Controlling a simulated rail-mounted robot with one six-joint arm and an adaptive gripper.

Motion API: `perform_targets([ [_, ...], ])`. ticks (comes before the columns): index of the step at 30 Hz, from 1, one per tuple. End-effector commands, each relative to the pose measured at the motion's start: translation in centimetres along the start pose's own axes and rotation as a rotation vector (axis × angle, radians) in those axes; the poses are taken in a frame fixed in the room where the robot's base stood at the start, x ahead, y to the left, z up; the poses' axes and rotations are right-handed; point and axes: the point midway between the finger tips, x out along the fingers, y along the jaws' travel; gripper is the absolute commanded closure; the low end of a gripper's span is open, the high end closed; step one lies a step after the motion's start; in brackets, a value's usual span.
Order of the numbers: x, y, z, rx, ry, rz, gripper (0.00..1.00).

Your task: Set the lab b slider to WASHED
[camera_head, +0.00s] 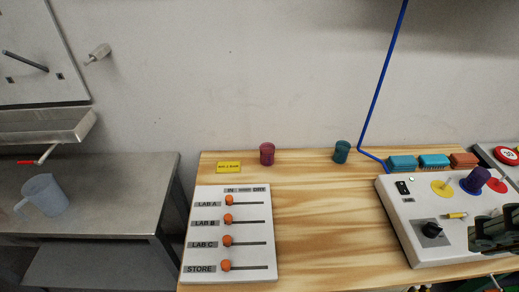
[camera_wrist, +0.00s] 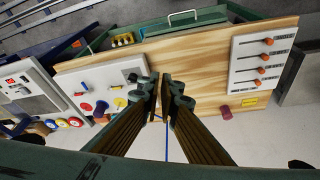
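The white slider panel (camera_head: 255,232) lies on the wooden table and has rows LAB A, LAB B, LAB C and STORE. Its heading reads IN at left and DRY at right; the middle word is too small to read. The orange lab b knob (camera_head: 228,218) sits at the left end of its slot, under IN. The wrist view shows the panel turned around, with the lab b knob (camera_wrist: 261,70) at upper right. My gripper (camera_wrist: 162,88) is empty and well away from the panel. Its fingertips are close together with a narrow gap.
The other orange knobs also sit at their left ends. A yellow label (camera_head: 228,167), a maroon cup (camera_head: 267,153) and a teal cup (camera_head: 341,151) stand behind. A white console (camera_head: 415,215) is at right. The wood between panel and console is clear.

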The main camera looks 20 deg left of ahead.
Motion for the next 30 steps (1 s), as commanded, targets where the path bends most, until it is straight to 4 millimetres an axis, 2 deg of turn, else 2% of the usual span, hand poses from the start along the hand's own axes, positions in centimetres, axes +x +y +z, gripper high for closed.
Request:
perform_targets([
  [1, 0.0, 0.0, 0.0, 0.000, 0.000, 0.000, 0.92],
  [7, 0.2, 0.1, -0.3, 0.007, -0.011, 0.005, 0.74],
  [14, 1.1, 0.6, -1.4, 0.029, -0.050, 0.023, 0.73],
  [30, 4.8, 2.1, -5.0, 0.110, -0.175, 0.098, 0.73],
])
